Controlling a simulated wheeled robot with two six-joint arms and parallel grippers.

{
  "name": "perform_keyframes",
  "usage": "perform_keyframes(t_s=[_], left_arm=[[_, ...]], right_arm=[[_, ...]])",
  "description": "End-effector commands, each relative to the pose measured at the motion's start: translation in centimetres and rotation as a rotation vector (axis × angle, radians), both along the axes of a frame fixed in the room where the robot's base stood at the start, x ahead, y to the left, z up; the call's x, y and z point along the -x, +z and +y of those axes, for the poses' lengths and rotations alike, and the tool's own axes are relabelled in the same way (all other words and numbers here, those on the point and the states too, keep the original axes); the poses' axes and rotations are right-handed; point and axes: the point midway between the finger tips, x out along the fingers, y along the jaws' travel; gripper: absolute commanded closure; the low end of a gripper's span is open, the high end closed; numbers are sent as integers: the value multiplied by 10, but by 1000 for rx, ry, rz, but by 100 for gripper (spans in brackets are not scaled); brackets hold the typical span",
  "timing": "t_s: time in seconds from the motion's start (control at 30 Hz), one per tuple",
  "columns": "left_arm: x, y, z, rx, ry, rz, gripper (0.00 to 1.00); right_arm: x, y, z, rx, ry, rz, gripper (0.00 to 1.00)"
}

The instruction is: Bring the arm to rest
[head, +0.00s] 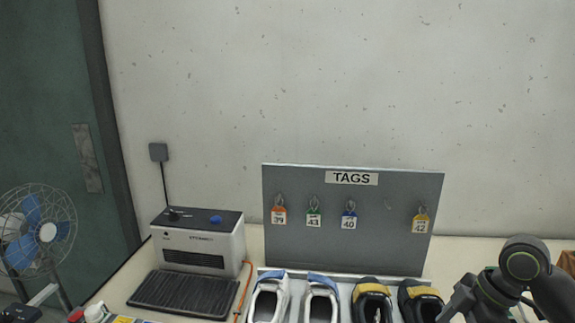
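One of my arms (520,270) shows at the lower right, folded in from the right edge beside the shoes. Its gripper is not clearly visible; a dark end part near the black shoe is cut off by the frame's bottom. My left arm and gripper are not in view.
A grey TAGS board (350,255) holds several numbered tags. White-blue shoes (321,300) and black-yellow shoes (371,302) stand before it. A grey machine (198,240) with a black ribbed mat (183,294) is at left. A fan (40,232) stands far left. The wall rises behind.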

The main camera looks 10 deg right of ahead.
Motion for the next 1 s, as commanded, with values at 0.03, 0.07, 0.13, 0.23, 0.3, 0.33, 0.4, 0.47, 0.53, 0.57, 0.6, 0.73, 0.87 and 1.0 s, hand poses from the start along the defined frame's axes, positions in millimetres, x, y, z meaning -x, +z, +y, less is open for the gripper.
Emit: perform_keyframes(t_s=[0.03, 0.07, 0.13, 0.23, 0.3, 0.33, 0.4, 0.47, 0.53, 0.57, 0.6, 0.73, 0.87, 1.0], left_arm=[[-1, 0, 0, 0, 0, -1, 64], [-2, 0, 0, 0, 0, -2, 64], [-4, 0, 0, 0, -1, -5, 64], [-6, 0, 0, 0, -2, -7, 64], [-5, 0, 0, 0, -1, -5, 64], [-4, 0, 0, 0, -1, -4, 64], [0, 0, 0, 0, 0, 1, 64], [2, -1, 0, 0, 0, 5, 64], [4, -1, 0, 0, 1, 7, 64], [4, -1, 0, 0, 1, 7, 64], [4, -1, 0, 0, 1, 7, 64], [3, 0, 0, 0, 1, 6, 64], [3, 0, 0, 0, 1, 6, 64], [3, 0, 0, -1, 1, 6, 64]], right_arm=[[3, -12, 3, 0, -18, 6, 30], [5, -18, 5, 2, -33, 10, 30], [9, -34, 9, 7, -68, 13, 30], [16, -58, 15, 12, -129, 17, 30], [24, -77, 20, 16, -182, 21, 30], [28, -86, 23, 17, -209, 22, 30], [40, -108, 30, 20, -281, 23, 30], [53, -128, 37, 22, -362, 24, 30], [72, -150, 45, 25, -472, 22, 30], [80, -158, 47, 27, -523, 20, 30], [91, -168, 50, 30, -590, 18, 30], [127, -188, 55, 50, -808, 4, 30], [156, -196, 54, 77, -990, -13, 30], [185, -198, 49, 113, -1156, -28, 30]])
